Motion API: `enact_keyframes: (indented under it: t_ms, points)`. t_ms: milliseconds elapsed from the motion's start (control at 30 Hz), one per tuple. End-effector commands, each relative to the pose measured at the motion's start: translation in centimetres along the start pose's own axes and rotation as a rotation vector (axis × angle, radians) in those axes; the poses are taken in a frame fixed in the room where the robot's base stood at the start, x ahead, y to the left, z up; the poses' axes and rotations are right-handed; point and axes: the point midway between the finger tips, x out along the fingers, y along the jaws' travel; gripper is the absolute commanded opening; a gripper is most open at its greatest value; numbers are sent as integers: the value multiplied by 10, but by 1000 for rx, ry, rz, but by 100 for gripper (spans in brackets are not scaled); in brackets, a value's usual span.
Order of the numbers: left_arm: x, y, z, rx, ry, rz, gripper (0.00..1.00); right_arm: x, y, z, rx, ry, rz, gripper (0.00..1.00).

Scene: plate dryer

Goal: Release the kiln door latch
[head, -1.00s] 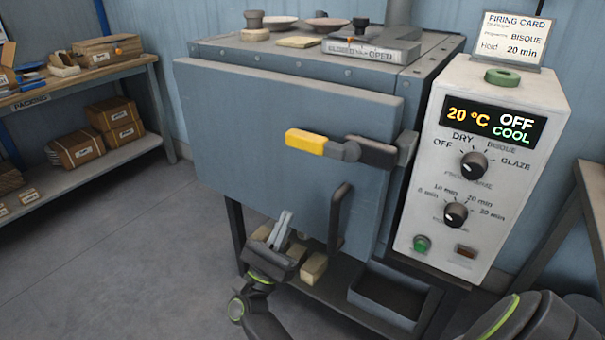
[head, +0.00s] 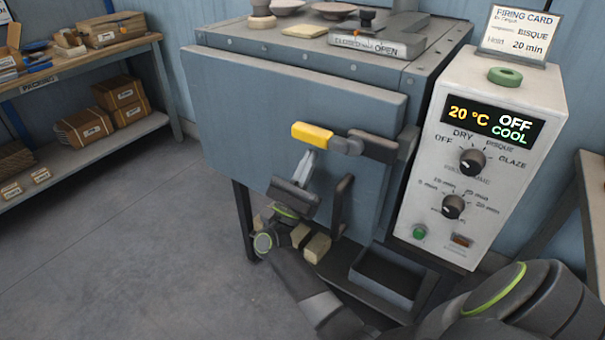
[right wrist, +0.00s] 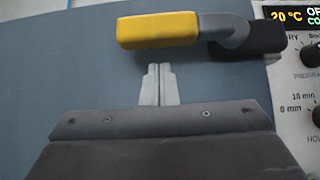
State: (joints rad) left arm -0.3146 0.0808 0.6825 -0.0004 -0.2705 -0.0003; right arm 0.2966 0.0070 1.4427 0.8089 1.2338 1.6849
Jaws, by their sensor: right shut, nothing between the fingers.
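The kiln door (head: 250,130) is a blue-grey panel that looks closed. Its latch has a yellow handle (head: 312,134) that points left from a dark grey pivot and lies about level across the door. It also shows in the right wrist view as a yellow handle (right wrist: 157,30). My right gripper (head: 308,158) is shut and empty, just below the yellow handle, with its fingertips pointing up at it. In the right wrist view the shut fingertips (right wrist: 158,70) are a little below the handle, with a small gap. My left gripper is not in view.
A dark vertical door pull (head: 342,200) stands out right of my gripper. The control box (head: 480,150) at the right reads 20 °C, OFF, COOL. An open grey bin (head: 390,275) sits under the kiln. A shelf (head: 90,70) with boxes stands at the left.

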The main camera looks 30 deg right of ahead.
Motion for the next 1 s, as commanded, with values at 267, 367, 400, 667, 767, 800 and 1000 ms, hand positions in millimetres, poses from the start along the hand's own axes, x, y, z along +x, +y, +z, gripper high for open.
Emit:
enact_keyframes:
  t_ms: [267, 367, 400, 667, 767, 800, 1000]
  points:
    - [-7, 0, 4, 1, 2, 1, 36, 12, 0, 13, 0, 0, 1, 0]
    - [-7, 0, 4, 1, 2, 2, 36, 12, 0, 13, 0, 0, 1, 0]
    - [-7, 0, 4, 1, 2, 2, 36, 12, 0, 12, 0, 0, 1, 0]
    - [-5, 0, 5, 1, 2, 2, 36, 12, 0, 12, 3, -1, -2, 0]
    - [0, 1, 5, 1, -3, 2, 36, 12, 1, 12, 12, -1, -11, 0]
    - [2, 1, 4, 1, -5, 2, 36, 12, 2, 12, 18, -1, -16, 0]
    - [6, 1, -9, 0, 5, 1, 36, 15, 3, 15, 40, -1, -39, 0]
